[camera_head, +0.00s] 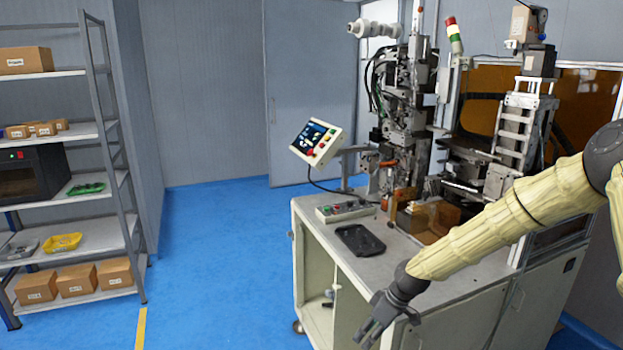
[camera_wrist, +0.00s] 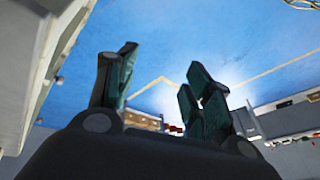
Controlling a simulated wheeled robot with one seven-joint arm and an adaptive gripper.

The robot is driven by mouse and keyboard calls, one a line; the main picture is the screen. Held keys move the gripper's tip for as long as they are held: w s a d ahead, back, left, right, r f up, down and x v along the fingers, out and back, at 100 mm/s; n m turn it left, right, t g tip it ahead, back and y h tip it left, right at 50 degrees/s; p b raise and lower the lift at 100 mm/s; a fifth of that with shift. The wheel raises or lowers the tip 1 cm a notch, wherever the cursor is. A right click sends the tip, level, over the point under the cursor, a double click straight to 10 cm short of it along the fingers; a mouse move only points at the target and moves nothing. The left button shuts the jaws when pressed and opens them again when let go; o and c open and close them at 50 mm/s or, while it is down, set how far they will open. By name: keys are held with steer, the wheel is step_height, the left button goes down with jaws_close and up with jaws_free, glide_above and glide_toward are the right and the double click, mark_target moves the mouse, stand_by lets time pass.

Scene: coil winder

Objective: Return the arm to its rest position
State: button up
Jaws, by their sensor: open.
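My arm comes in from the right in the head view, in a cream sleeve, and slopes down to the left across the front of the machine cabinet. My gripper (camera_head: 376,325) hangs at its end, low and in front of the cabinet's front edge. In the wrist view my gripper (camera_wrist: 158,88) has its dark green fingers spread apart, with blue floor seen between them. It is open and holds nothing.
A shelf rack (camera_head: 125,180) with boxes stands left. Blue floor (camera_head: 220,270) between is clear.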

steer(key=s+a+f+m+h+b, duration=0.15)
steer(key=s+f+m, duration=0.45)
steer(key=s+f, duration=1.6)
steer(key=s+d+f+m+h+b, duration=0.1)
steer(key=s+d, duration=0.1)
steer(key=s, duration=0.5)
steer(key=s+d+f+m+h+b, duration=0.1)
steer(key=s+d+f+m, duration=0.1)
steer(key=s, duration=0.6)
steer(key=s+d+f+m+g+h+b, duration=0.1)
steer(key=s+d, duration=0.3)
steer(key=s, duration=0.3)
steer(key=shift+s+d+f+m, duration=0.25)
steer(key=shift+f+m, duration=0.05)
steer(key=shift+f, duration=0.1)
steer(key=shift+c, duration=0.3)
